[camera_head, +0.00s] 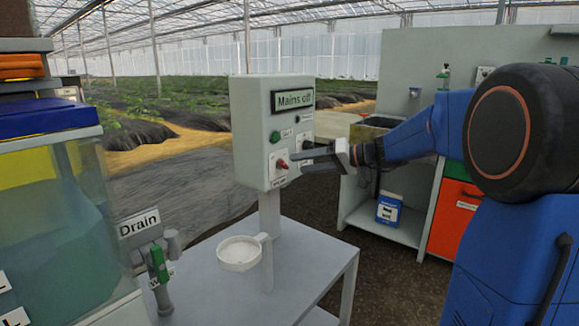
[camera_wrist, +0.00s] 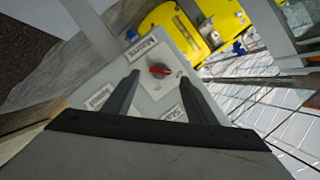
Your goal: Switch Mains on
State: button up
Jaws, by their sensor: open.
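The grey control box (camera_head: 258,135) stands on a post, and its sign (camera_head: 293,99) reads "Mains off". A red switch (camera_head: 282,164) sits low on its front face, under a green button (camera_head: 275,136). A dark knob (camera_head: 306,145) beside them is partly hidden by my gripper. My gripper (camera_head: 306,160) reaches in from the right, with its fingers close to the box front. In the wrist view the red switch (camera_wrist: 160,70) shows between and beyond the fingertips of my open gripper (camera_wrist: 158,84). I see no contact with it, and nothing is held.
A white round cup (camera_head: 240,253) is mounted above the grey bench (camera_head: 310,255) under the box. A Drain sign (camera_head: 139,223) and green-handled valve (camera_head: 159,264) stand at left by a tank (camera_head: 65,210). Yellow equipment (camera_wrist: 185,30) shows in the wrist view.

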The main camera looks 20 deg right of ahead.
aim_at(286, 165)
jog(key=x, duration=0.5)
jog(key=shift+w+a, duration=0.15)
jog(key=shift+a, duration=0.1)
jog(key=c, duration=1.1)
